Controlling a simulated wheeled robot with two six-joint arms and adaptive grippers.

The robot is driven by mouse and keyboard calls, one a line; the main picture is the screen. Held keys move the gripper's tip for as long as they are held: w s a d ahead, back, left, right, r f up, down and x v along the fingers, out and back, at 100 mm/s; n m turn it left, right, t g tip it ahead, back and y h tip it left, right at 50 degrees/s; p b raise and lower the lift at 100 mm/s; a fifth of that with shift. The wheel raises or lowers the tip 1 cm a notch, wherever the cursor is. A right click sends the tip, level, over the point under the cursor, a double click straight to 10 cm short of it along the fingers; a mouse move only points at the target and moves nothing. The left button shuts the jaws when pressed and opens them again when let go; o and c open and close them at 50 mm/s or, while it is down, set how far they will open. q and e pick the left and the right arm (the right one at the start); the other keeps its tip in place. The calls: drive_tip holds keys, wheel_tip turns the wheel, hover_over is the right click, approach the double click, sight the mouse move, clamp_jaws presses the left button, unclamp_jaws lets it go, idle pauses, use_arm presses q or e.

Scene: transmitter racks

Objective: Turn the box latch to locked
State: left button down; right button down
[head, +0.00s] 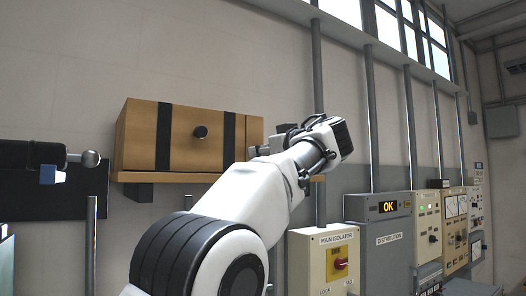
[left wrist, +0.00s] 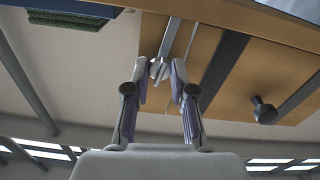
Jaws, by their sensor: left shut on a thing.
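The wooden box (head: 142,135) with two dark straps and a round dark knob (head: 201,132) stands on a wall shelf in the head view. In the left wrist view the box (left wrist: 258,75) and its knob (left wrist: 264,110) show at the upper right. My left gripper (head: 260,151) is at the right end of the box's front in the head view. In the left wrist view its fingers (left wrist: 160,72) are closed around a small grey metal piece (left wrist: 158,68), apparently the latch, at the box's end. My right gripper is not in view.
The wooden shelf (head: 165,177) runs under the box. At the lower right are a main isolator box (head: 309,262) with a red knob and a grey distribution cabinet (head: 386,262) showing OK. Vertical conduits (head: 318,70) run up the wall. A dark panel (head: 55,200) hangs at the left.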

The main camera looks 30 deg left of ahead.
use_arm(q)
drive_tip(key=shift+w+m+p, duration=0.15)
drive_tip(key=shift+m+p, duration=1.55)
drive_tip(key=shift+m, duration=6.6)
drive_tip(key=c, duration=1)
unclamp_jaws()
drive_tip(key=shift+w+a+f, duration=0.1)
